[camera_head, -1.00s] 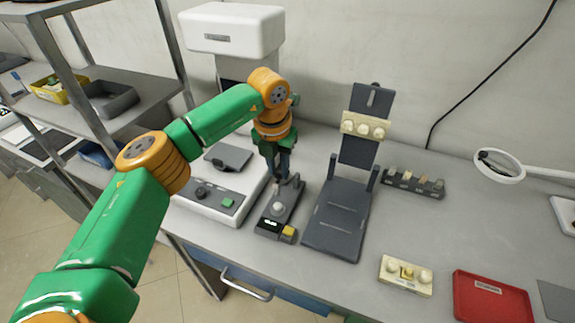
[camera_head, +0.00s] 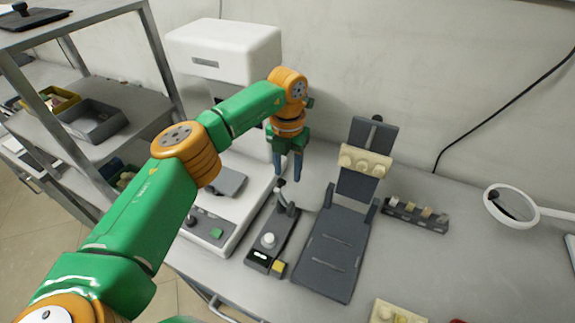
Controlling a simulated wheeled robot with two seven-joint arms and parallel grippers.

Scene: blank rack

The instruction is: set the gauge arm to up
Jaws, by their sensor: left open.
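The gauge (camera_head: 262,257) is a dark, narrow device on the bench with a white round knob, a small lit display and a yellow button at its front. Its gauge arm (camera_head: 282,196) is a short lever with a black tip at the rear end, standing raised and tilted a little to the left. My left gripper (camera_head: 288,176) points down just above the arm's tip, open and empty. Whether a finger touches the tip cannot be told. My right gripper is out of view.
A white machine (camera_head: 225,45) stands behind and left of the gauge. A dark stand (camera_head: 330,255) with a cream block (camera_head: 365,162) is close on the right. A dark strip rack (camera_head: 418,216) and a magnifier (camera_head: 510,205) lie farther right, with free bench between.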

